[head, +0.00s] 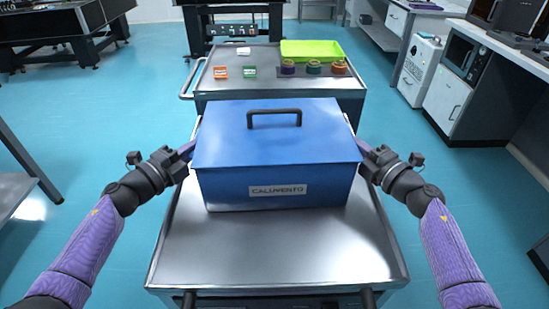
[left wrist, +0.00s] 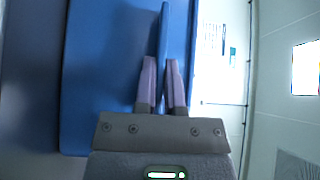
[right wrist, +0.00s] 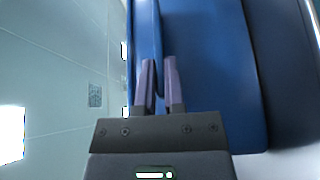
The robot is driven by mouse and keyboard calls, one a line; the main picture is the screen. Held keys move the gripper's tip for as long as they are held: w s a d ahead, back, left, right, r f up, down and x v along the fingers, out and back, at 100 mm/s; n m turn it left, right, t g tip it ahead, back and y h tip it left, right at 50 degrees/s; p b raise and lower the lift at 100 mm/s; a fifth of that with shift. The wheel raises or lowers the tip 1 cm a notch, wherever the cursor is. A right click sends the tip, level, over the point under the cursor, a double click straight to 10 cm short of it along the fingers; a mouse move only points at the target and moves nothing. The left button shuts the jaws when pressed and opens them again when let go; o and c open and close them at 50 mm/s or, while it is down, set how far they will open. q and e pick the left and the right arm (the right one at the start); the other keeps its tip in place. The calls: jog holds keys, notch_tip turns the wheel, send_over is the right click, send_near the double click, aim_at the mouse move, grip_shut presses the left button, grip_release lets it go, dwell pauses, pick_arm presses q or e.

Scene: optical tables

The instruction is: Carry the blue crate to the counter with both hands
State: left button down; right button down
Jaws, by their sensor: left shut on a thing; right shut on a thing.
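The blue crate (head: 277,195) has a flat lid, a dark top handle and a label reading CALUMENTO. It is over the near metal cart (head: 270,250); I cannot tell whether its base touches the cart top. My left gripper (head: 187,150) is at its left side, and my right gripper (head: 365,150) is at its right side. In the left wrist view the purple fingers (left wrist: 162,85) are shut on a thin blue edge of the crate (left wrist: 110,60). In the right wrist view the fingers (right wrist: 158,85) are likewise shut on its edge (right wrist: 205,60). The crate's far side is hidden.
A second cart (head: 270,85) stands right behind, holding a green tray (head: 312,50), small orange and green boxes, and several round items. A counter (head: 480,45) with a microwave (head: 462,55) is at right. Blue floor is open on both sides.

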dwell(0.8)
